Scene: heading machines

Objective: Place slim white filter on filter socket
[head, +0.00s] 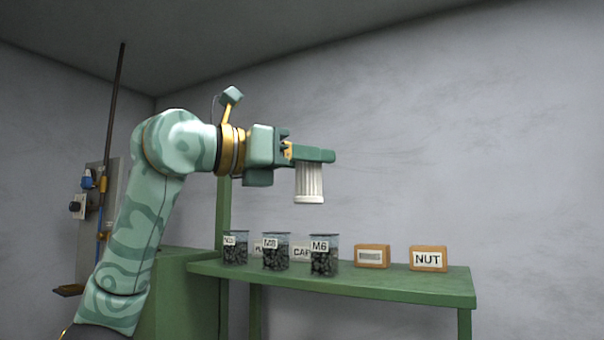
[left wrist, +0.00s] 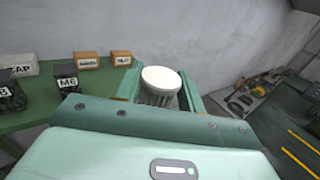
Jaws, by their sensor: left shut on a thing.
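The slim white filter (head: 309,184) is a ribbed white cylinder with a wider lower rim. My left gripper (head: 322,156) is shut on it and holds it in the air above the green shelf, hanging below the fingers in the head view. In the left wrist view the filter (left wrist: 161,82) sits between the two green fingers, its round white end showing. No filter socket can be made out in either view. My right gripper is not in view.
A green shelf (head: 420,287) bears jars of dark parts, one labelled M6 (head: 324,257), and boxes, one labelled NUT (head: 428,259). A wall panel with tools (head: 88,215) stands at left. The left wrist view shows a cluttered surface (left wrist: 250,98) at right.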

